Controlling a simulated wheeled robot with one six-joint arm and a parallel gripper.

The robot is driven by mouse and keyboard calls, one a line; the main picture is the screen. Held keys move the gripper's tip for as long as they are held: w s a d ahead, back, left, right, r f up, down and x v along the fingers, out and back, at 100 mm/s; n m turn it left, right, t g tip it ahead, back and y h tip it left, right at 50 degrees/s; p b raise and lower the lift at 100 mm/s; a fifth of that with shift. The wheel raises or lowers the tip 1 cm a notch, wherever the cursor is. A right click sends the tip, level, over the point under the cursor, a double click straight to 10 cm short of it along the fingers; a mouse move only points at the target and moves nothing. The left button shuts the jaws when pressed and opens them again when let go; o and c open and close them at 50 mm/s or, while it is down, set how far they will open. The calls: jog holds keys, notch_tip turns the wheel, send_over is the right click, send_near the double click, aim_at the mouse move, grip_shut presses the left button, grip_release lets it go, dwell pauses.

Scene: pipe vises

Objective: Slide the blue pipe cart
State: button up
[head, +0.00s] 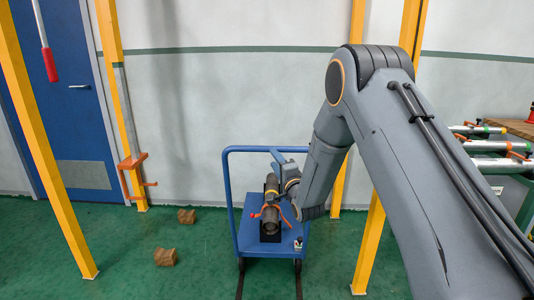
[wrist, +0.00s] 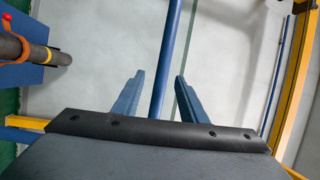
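The blue pipe cart (head: 250,238) stands on the green floor, its tall blue handle frame (head: 231,180) rising around the deck. A dark pipe (head: 270,212) with a yellow band and an orange strap sits upright-tilted on its deck; part of this pipe also shows in the wrist view (wrist: 35,52). My gripper (head: 277,160) is at the handle's top bar. In the wrist view, my gripper (wrist: 159,78) is open, and the blue handle bar (wrist: 168,55) runs between its two fingers with gaps on both sides. My arm hides the bar's right part in the head view.
Dark rails (head: 240,275) run under the cart. Two brown blocks (head: 165,257) (head: 186,216) lie on the floor to the left. Yellow posts (head: 50,150) stand at both sides. A rack with pipes (head: 500,165) is at the right. A wall is behind.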

aim_at(267, 149)
jog(key=shift+a+r+x, duration=0.15)
jog(key=shift+x, duration=1.85)
jog(key=shift+a+r+x, duration=0.1)
jog(key=shift+a+x, duration=0.05)
jog(key=shift+x, duration=1.9)
jog(key=shift+s, duration=0.15)
grip_shut()
